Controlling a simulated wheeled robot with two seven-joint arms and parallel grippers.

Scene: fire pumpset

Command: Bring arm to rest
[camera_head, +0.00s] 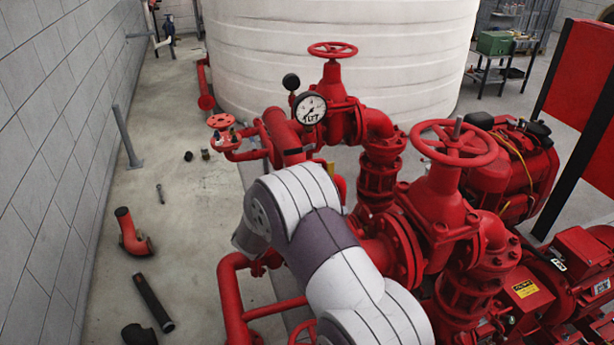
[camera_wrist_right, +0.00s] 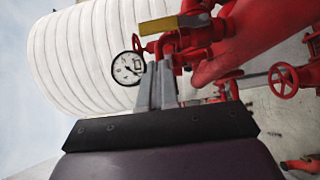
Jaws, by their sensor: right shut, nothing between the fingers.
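My right arm (camera_head: 330,255) reaches in from the bottom of the head view, bent over the red pipework. Its gripper does not show clearly there. In the right wrist view my right gripper (camera_wrist_right: 158,70) has its two grey fingers together, with nothing between them. A round white pressure gauge (camera_wrist_right: 127,68) appears just left of the fingertips, and red pipes (camera_wrist_right: 225,55) lie beyond and to the right. I cannot tell whether the fingers touch anything. The gauge also shows in the head view (camera_head: 311,108), beyond my arm. My left gripper is in neither view.
Red handwheels (camera_head: 453,142) and a pump motor (camera_head: 510,170) crowd the right. A white tank (camera_head: 340,50) stands behind. A yellow lever (camera_wrist_right: 173,23) is near the fingers. Loose fittings (camera_head: 132,232) lie on the floor at left, beside a grey block wall (camera_head: 50,140).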

